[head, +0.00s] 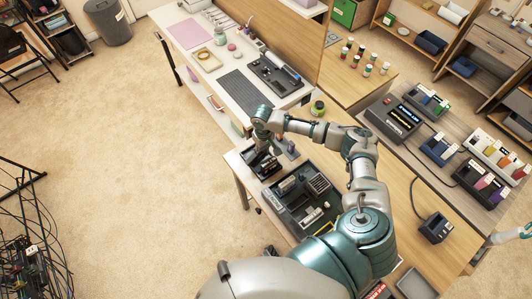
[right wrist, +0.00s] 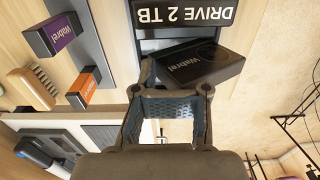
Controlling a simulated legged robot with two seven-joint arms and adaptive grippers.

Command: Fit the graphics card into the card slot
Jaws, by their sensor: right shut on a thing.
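A black box-shaped card marked "Wabrel" (right wrist: 195,65), with a round outline on its face, is at the fingertips of my right gripper (right wrist: 178,92) in the right wrist view. I take it for the graphics card. The gripper is shut on it, and it sits tilted. In the head view my right gripper (head: 263,146) points down over a dark tray area, with a dark thing (head: 263,165) below it. An open dark case (head: 300,200) with several parts inside is just beside it. I cannot make out the card slot.
In the right wrist view a black "DRIVE 2 TB" label (right wrist: 185,14) is right beside the card, and purple (right wrist: 62,34) and orange (right wrist: 85,88) boxes are at left.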

